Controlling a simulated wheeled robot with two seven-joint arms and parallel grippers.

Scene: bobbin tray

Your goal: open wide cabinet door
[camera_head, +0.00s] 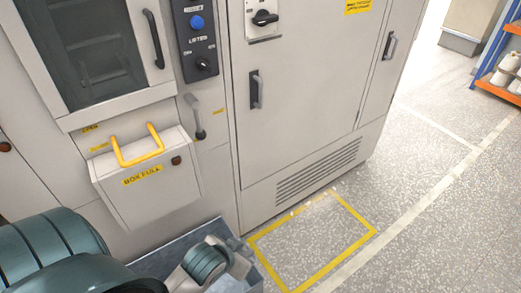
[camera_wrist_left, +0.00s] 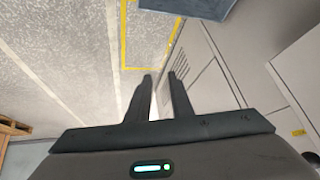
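The wide cabinet door (camera_head: 305,100) is the large light-grey panel in the middle of the head view. It looks shut. A black upright handle (camera_head: 256,90) sits on its left side, and a dark rotary switch (camera_head: 264,18) is above. My left gripper shows in the left wrist view (camera_wrist_left: 160,75). Its two dark fingers are apart with an empty gap between them, and they touch nothing that I can see. The cabinet front with its vent (camera_wrist_left: 174,56) lies beyond and to the right of the fingers. My right gripper is not in view.
A narrower door with a black handle (camera_head: 390,45) is at right. A "BOX FULL" box with a yellow handle (camera_head: 138,147) juts out at left. A grey-blue bin (camera_head: 187,241) stands below. Yellow tape (camera_head: 347,261) marks clear floor. A shelf (camera_head: 500,88) is far right.

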